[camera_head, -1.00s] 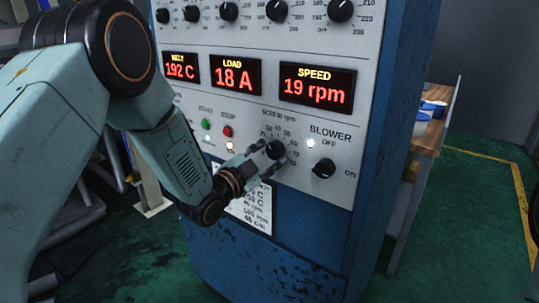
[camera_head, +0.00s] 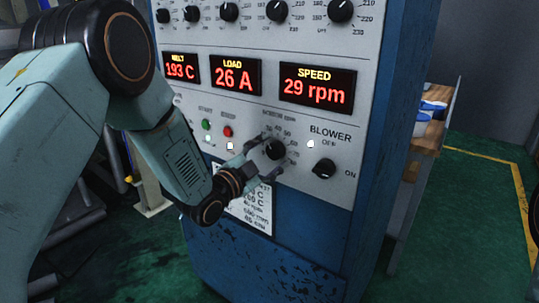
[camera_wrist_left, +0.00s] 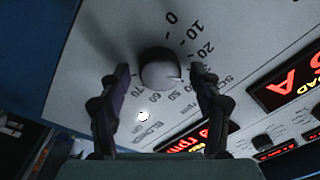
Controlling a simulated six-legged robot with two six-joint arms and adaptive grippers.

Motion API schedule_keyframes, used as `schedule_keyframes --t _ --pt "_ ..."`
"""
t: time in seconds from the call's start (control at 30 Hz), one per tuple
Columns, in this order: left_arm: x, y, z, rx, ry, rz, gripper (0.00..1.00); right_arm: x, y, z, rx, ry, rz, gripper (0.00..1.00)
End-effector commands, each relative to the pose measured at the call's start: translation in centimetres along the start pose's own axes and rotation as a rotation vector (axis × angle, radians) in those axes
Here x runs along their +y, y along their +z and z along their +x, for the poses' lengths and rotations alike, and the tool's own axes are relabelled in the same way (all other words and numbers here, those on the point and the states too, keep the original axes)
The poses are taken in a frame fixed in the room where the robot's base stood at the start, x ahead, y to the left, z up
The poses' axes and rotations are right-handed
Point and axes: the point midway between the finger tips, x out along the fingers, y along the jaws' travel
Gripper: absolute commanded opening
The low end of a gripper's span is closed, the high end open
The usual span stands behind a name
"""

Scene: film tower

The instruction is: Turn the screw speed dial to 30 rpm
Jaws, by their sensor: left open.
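The black screw speed dial (camera_head: 275,149) is on the grey panel below the speed display (camera_head: 318,85), which reads 29 rpm. My left gripper (camera_head: 266,158) is open, with its fingers on either side of the dial, apart from it. The left wrist view shows the dial (camera_wrist_left: 158,72) between the two fingers of the left gripper (camera_wrist_left: 162,77). A small light mark on the dial points towards the right finger. That finger hides the scale numbers between 20 and 50. My right gripper is not in view.
The blower knob (camera_head: 324,168) sits close to the right of the dial. A green button (camera_head: 206,125) and a red button (camera_head: 227,131) are to the left. The load display (camera_head: 235,76) reads 26 A. A wooden table (camera_head: 430,130) stands behind the cabinet at right.

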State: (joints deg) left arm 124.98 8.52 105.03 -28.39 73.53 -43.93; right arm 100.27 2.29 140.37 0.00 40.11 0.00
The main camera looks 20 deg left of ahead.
Motion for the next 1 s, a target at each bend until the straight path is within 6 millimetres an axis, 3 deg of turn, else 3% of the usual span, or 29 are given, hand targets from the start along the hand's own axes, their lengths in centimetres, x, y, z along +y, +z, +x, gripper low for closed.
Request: schedule_keyframes --t 0.37,0.8,1.0 --pt "0.0 0.1 -0.7 -0.002 0.000 -0.002 0.65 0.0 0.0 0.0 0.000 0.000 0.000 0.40" --pt "-0.1 0.2 -8.3 -0.005 -0.003 -0.005 0.65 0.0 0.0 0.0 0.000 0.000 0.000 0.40" --pt "-0.1 0.1 -10.7 -0.004 -0.002 -0.004 0.65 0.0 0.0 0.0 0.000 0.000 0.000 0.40"
